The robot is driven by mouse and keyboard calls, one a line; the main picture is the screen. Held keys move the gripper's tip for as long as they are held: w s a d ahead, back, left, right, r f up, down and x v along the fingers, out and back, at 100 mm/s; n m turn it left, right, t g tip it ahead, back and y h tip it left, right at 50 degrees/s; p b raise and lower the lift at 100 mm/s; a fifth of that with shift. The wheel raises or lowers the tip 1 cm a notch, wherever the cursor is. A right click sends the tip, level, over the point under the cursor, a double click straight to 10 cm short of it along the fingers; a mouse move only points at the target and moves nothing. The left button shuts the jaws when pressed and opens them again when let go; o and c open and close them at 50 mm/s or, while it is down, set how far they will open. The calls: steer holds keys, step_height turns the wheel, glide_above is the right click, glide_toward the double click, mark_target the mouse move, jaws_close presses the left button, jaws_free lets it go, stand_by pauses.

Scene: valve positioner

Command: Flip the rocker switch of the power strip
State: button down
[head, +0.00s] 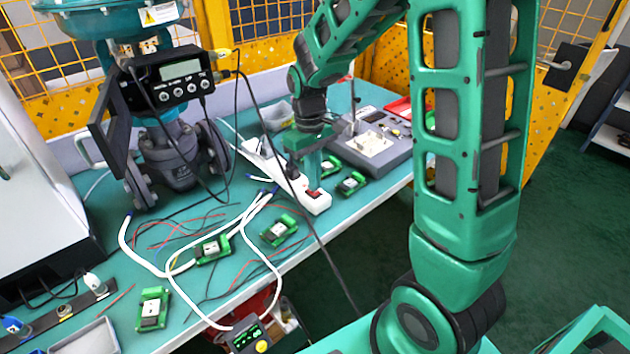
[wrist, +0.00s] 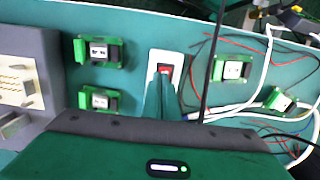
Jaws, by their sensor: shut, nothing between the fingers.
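The white power strip (head: 318,203) lies on the green bench top, its near end toward the bench's front edge. Its red rocker switch (head: 314,192) sits near that end. In the wrist view the strip (wrist: 177,58) shows with the red rocker switch (wrist: 164,69) just beyond my fingertips. My gripper (head: 312,186) is shut and empty, pointing down over the strip right at the switch. In the wrist view my gripper (wrist: 160,78) partly covers the switch. I cannot tell whether the fingertips touch it or which way it is tipped.
Small green modules (head: 278,230) lie around the strip, with white cables (head: 262,255) and thin wires to its left. A grey test unit (head: 375,143) stands behind right. The valve positioner (head: 180,78) stands at the back left. A black cable (head: 320,240) hangs close beside the strip.

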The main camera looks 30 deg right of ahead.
steer(key=shift+r, duration=0.2)
step_height(320, 180, up, 14)
steer(key=w, duration=0.2)
steer(key=shift+a+f, duration=0.2)
steer(key=shift+f, duration=0.05)
stand_by(0.4)
steer(key=shift+s+a+r+g, duration=0.1)
steer(key=shift+s+a+g, duration=0.05)
steer(key=shift+s, duration=0.3)
steer(key=shift+s+a+g, duration=0.1)
steer(key=shift+s+g, duration=0.05)
steer(key=shift+s, duration=0.3)
steer(key=f, duration=0.4)
steer(key=s+f, duration=0.1)
steer(key=f, duration=0.4)
steer(key=s+f, duration=0.1)
steer(key=f, duration=0.4)
steer(key=shift+d, duration=0.25)
